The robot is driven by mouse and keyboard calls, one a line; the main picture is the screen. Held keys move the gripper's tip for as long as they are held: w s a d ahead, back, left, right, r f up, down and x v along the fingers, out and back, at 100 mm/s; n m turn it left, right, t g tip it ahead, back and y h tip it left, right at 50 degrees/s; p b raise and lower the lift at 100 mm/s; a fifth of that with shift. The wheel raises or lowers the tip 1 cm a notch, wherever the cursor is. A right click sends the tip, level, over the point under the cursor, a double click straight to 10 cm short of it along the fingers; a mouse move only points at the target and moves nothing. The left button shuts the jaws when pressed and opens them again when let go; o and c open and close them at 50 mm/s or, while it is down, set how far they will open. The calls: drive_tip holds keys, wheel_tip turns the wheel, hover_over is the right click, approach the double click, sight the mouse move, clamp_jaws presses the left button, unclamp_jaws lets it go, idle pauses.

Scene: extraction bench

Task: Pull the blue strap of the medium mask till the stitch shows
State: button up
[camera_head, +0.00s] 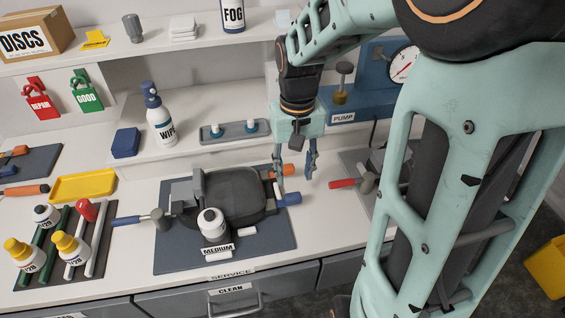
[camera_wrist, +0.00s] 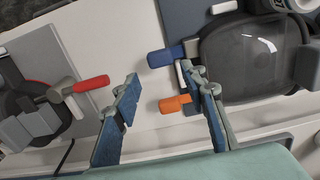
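The medium mask (camera_head: 232,190), dark grey with a black lens, lies on a blue-grey mat (camera_head: 180,258) behind a "MEDIUM" label (camera_head: 217,249). A blue strap end (camera_head: 288,199) sticks out at its right; it also shows in the wrist view (camera_wrist: 165,57). An orange strap end (camera_head: 292,170) lies beside it, also in the wrist view (camera_wrist: 174,103). Another blue-ended strap (camera_head: 128,220) sticks out at the left. My gripper (camera_head: 295,178) is open and empty above the right edge of the mask. In the wrist view its fingers (camera_wrist: 162,78) spread near both right-hand strap ends. No stitch is discernible.
A red-ended strap (camera_head: 342,183) of another mask (camera_wrist: 25,110) lies to the right. A "WIPE" bottle (camera_head: 160,120) and a blue pump (camera_head: 365,104) stand behind. Bare bench separates the two mats.

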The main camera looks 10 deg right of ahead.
sight(293, 196)
wheel_tip(293, 196, down, 9)
drive_tip(key=shift+r, duration=0.2)
clamp_jaws()
idle(0.3)
